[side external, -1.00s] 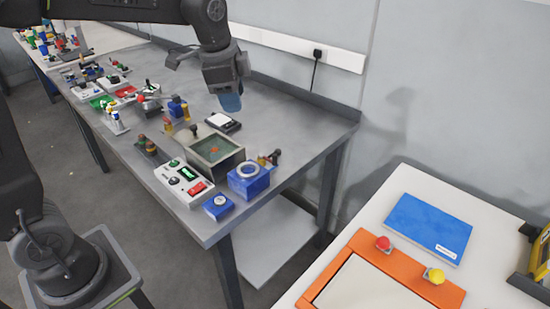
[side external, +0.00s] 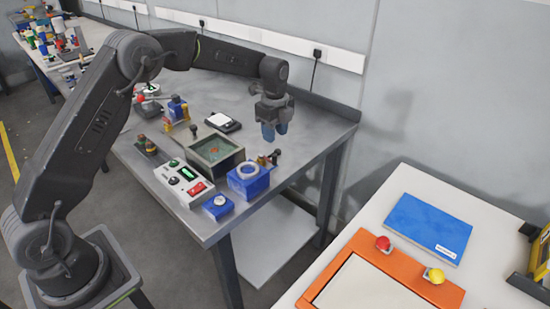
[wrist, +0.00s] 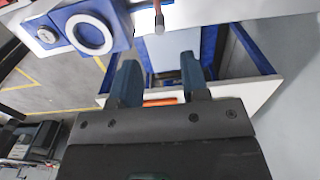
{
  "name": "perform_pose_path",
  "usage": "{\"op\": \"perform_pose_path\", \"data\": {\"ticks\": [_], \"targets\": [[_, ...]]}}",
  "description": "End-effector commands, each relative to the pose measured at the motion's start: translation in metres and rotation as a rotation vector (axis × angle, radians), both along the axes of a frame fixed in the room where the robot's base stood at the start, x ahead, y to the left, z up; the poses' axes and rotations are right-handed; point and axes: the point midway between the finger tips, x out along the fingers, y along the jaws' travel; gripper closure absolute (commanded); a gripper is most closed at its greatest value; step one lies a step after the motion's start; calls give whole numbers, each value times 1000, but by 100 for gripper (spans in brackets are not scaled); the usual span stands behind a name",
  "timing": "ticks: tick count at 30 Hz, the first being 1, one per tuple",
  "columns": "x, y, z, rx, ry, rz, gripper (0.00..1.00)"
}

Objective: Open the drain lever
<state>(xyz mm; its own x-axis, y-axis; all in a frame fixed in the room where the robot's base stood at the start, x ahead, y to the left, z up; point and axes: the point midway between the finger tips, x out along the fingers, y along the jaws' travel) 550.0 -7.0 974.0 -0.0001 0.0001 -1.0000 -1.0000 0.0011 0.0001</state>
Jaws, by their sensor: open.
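An open, dark-walled tank (side external: 233,164) with a small reddish thing inside stands near the right end of the grey table. A small lever with a dark knob (side external: 276,154) and a brownish fitting (side external: 262,160) sits at the tank's right, behind the blue box; I cannot tell for sure that it is the drain lever. My gripper (side external: 274,132) is open, fingers down, just above this lever and apart from it. In the wrist view my gripper (wrist: 160,82) shows empty, with a thin reddish rod (wrist: 158,18) beyond the fingertips.
A blue box with a white ring (side external: 249,170) stands in front of the lever. A control panel (side external: 183,183), a blue button box (side external: 218,206) and a scale-like device (side external: 222,122) are nearby. Another upright knob (side external: 193,130) stands behind the tank. The table's back right is clear.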

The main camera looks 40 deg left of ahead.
Motion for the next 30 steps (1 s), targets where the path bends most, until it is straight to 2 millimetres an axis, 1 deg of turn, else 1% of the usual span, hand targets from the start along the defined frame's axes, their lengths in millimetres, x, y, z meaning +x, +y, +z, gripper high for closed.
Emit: {"op": "perform_pose_path", "data": {"ticks": [1,6,9,13,18,27,30], "targets": [[-1,0,-13,0,4,0,58],[-1,0,-48,0,3,1,58],[-1,0,-65,0,2,1,58],[-1,0,-82,1,0,2,58],[0,0,-93,1,-2,2,58],[0,0,-94,1,-2,2,58],[0,0,-94,1,-2,2,68]]}}
